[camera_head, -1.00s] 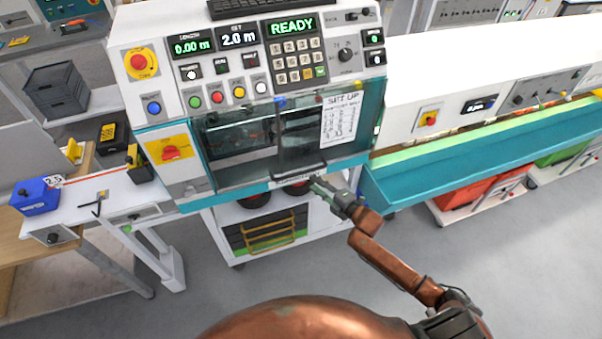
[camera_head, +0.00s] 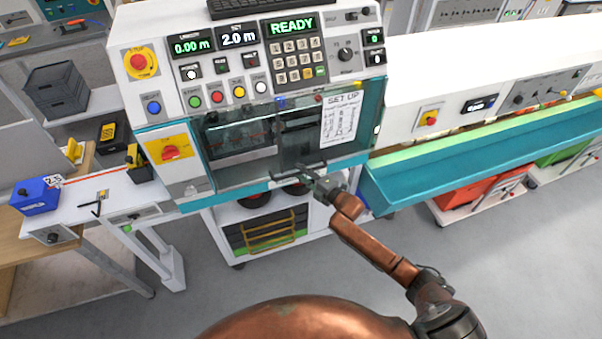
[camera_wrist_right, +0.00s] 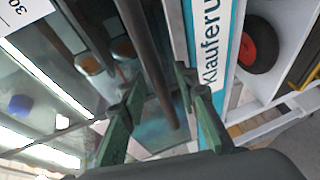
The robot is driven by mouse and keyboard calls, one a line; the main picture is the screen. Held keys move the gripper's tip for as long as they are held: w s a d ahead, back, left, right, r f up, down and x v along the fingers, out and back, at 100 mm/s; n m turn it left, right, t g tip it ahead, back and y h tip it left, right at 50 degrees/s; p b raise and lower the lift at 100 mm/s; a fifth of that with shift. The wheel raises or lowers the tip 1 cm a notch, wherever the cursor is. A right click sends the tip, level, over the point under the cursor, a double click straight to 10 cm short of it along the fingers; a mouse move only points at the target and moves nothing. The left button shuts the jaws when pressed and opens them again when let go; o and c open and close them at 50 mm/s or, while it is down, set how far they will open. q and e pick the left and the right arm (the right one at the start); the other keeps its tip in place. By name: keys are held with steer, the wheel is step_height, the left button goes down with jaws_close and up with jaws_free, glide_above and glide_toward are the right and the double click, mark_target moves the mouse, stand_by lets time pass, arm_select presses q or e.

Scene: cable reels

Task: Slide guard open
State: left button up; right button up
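The clear guard (camera_head: 300,137) is in the front of the teal-framed machine, with a SET UP sheet behind or on its right part. Its dark bar handle (camera_head: 298,171) runs along the guard's lower edge. In the right wrist view the handle (camera_wrist_right: 150,65) passes between the fingers of my right gripper (camera_wrist_right: 160,100). Those fingers are spread, with a visible gap to the bar on at least one side. In the head view my right gripper (camera_head: 311,177) is at the handle's right end. My left gripper is not in view.
The control panel (camera_head: 250,70) above reads READY. A teal trough (camera_head: 480,155) extends right. A white cart (camera_head: 225,225) with reels and a crate stands below. Open floor lies in front.

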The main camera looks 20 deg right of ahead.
jaws_close()
stand_by(0.6)
